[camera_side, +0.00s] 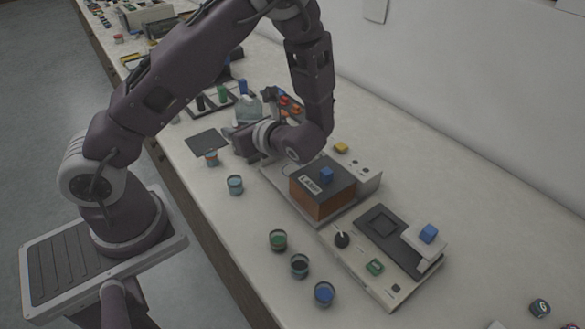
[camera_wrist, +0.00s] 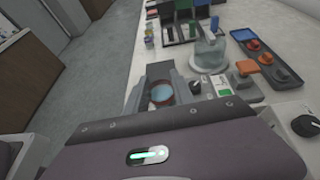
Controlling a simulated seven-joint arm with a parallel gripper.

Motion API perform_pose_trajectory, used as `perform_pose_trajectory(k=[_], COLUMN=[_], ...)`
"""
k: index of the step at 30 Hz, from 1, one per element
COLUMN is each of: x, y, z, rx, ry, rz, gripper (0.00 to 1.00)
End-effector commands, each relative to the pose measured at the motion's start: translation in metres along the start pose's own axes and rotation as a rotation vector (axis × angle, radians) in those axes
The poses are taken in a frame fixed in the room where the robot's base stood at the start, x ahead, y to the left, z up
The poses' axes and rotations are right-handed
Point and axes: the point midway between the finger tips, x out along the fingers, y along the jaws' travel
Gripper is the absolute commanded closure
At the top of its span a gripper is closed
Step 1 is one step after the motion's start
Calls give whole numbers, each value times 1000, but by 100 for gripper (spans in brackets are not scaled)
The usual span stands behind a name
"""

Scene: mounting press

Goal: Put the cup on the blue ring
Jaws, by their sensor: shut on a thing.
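In the wrist view a small cup with a blue inside (camera_wrist: 162,92) sits between the grey fingers of my gripper (camera_wrist: 166,90), which is shut on it. In the side view my gripper (camera_side: 234,142) lies low over the bench, beside a dark flat plate (camera_side: 207,142). The held cup is not clear there, as the gripper and arm hide much of that spot. I cannot make out a blue ring in either view.

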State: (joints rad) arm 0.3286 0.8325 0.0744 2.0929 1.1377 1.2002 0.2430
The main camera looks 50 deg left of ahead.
Motion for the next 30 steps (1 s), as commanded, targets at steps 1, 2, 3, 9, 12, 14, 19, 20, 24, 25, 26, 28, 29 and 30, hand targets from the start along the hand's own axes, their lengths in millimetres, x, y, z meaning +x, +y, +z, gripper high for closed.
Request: perform_pose_trajectory(k=[1, 2, 3, 9, 12, 14, 19, 20, 24, 25, 26, 28, 29, 30], x=[-14, -22, -34, -99, -116, -118, -98, -94, -81, -78, -75, -67, -64, -61], y=[-16, -26, -39, -87, -95, -90, -43, -34, 0, 4, 7, 9, 8, 8], z=[-4, -6, -9, -25, -29, -32, -39, -39, -38, -41, -46, -61, -68, -75], rx=[36, 60, 90, 222, 252, 257, 227, 219, 185, 181, 179, 178, 177, 175], ry=[4, 4, 4, -4, -8, -6, 6, 4, -8, -11, -13, -15, -15, -14], rz=[-89, -143, -217, -533, -605, -611, -520, -500, -432, -423, -418, -414, -414, -413], gripper=[100, 100, 100, 100, 100, 100, 100, 100, 100, 100, 100, 100, 100, 100])
